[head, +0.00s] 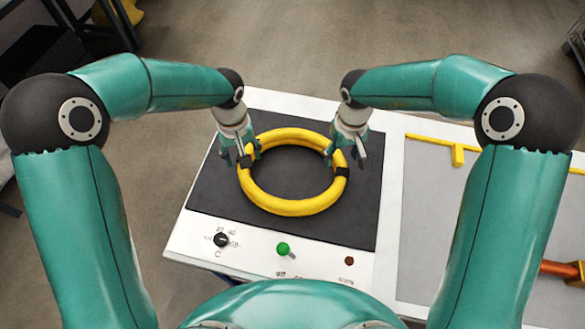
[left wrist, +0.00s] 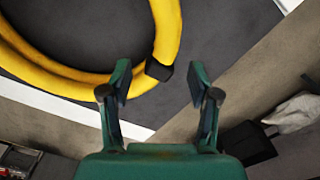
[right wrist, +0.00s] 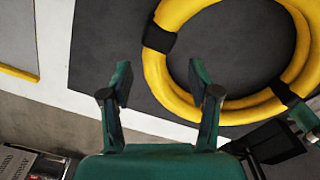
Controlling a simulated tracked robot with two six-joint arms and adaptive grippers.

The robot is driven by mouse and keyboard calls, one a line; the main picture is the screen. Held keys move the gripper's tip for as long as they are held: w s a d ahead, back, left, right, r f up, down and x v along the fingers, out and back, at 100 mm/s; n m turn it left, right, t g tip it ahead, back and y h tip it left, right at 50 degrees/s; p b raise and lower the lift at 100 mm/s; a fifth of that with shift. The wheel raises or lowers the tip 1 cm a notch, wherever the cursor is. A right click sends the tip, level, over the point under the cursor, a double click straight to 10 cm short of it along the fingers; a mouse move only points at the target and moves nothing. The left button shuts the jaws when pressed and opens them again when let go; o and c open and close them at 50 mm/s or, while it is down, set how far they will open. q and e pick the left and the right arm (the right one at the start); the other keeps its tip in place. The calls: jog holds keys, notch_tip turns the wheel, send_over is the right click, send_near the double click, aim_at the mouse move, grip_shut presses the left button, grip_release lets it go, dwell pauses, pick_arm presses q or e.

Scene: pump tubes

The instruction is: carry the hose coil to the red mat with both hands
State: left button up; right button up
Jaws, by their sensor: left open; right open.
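The hose coil (head: 291,207) is a yellow ring with a black band on its left side and one on its right. It lies flat on the dark top (head: 215,190) of a white unit. My left gripper (head: 249,152) is open at the coil's left side; in the left wrist view the left black band (left wrist: 159,70) shows between and just beyond its fingertips. My right gripper (head: 347,155) is open at the coil's right side. In the right wrist view the right black band (right wrist: 160,38) lies beyond its fingertips. I see no red mat in any view.
The unit's front panel carries a black knob (head: 222,240), a green knob (head: 283,249) and a small red-brown button (head: 349,260). To the right is a grey surface (head: 440,220) with yellow edging (head: 458,155) and an orange-red rod (head: 560,269). Floor is open behind.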

aim_at(340, 164)
pick_arm(q)
notch_tip(340, 164, down, 6)
pick_arm(e)
notch_tip(340, 164, down, 6)
pick_arm(q)
grip_shut()
pick_arm(e)
grip_shut()
pick_arm(q)
jog(key=shift+r, duration=0.1)
pick_arm(e)
jog(key=shift+r, duration=0.1)
